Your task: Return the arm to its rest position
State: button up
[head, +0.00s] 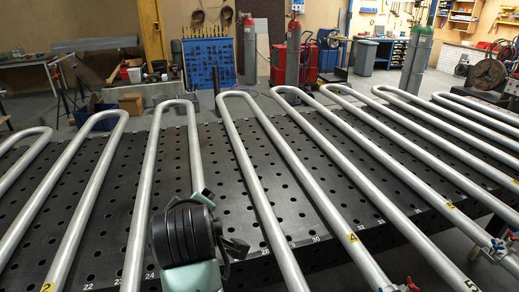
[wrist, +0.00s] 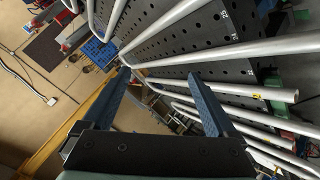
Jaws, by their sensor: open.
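My gripper (wrist: 157,76) shows in the wrist view with its two blue-grey fingers well apart and nothing between them. In the head view, the dark round wrist part of my arm and its pale green links stand at the lower middle, in front of the perforated black table (head: 105,205). They hide part of a bent tube there. The silver serpentine tube (head: 262,205) runs in long loops across the table. The tube also shows beyond the fingers in the wrist view (wrist: 235,50), in a tilted picture.
Yellow number tags (head: 351,238) mark the tubes. Red and blue valve handles (head: 411,285) are at the lower right. Bare floor shows behind the table.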

jog(key=d+r+m+t, duration=0.4)
jog(key=r+t, duration=0.2)
jog(key=r, duration=0.7)
jog(key=s+d+r+m+t+h, duration=0.1)
jog(key=s+d+r+m+t, duration=0.1)
jog(key=s+r, duration=0.4)
jog(key=s+d+r+m+t+h+b, duration=0.1)
jog(key=s+d+r+m+t, duration=0.2)
jog(key=r, duration=0.6)
jog(key=s+d+r+m+t+h+b, duration=0.1)
jog(key=s+d+r+m+t, duration=0.2)
jog(key=s+r+t, duration=0.3)
notch_tip(320, 180, up, 3)
jog(key=s+d, duration=0.1)
jog(key=s, duration=0.1)
jog(key=shift+s+f, duration=0.2)
jog(key=shift+s, duration=0.2)
jog(key=shift+f, duration=0.1)
